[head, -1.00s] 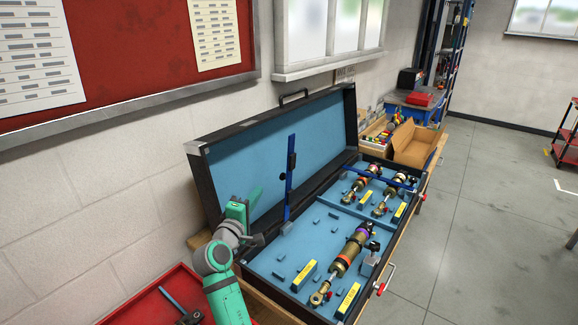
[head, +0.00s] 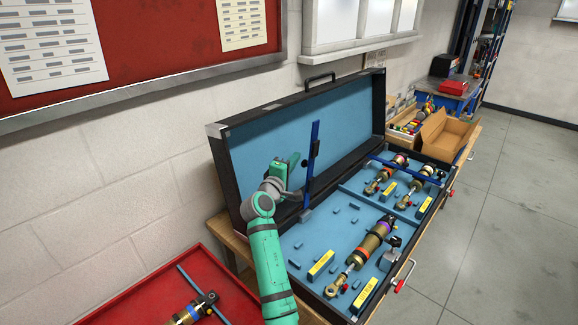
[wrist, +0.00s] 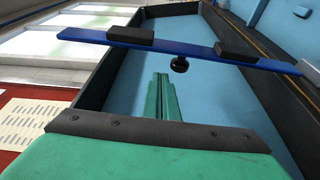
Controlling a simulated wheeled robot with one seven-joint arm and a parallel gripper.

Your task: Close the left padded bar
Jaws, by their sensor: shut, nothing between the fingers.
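The left padded bar (head: 312,160) is blue with dark pads and stands raised, nearly upright, at the back of the case's left section. It crosses the upper part of the wrist view (wrist: 185,44), with two dark pads and a round black knob (wrist: 180,64) on it. My gripper (head: 300,163) is just left of the bar, in front of the open lid. In the wrist view its green fingers (wrist: 162,82) are together and empty, pointing toward the bar near the knob. I cannot tell whether they touch it.
The case (head: 300,244) is open, its lid (head: 260,130) leaning back near the wall. A gold shock absorber (head: 366,250) lies in the left section. A second blue bar (head: 405,169) lies across the right section. A red tray (head: 140,295) is at lower left.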

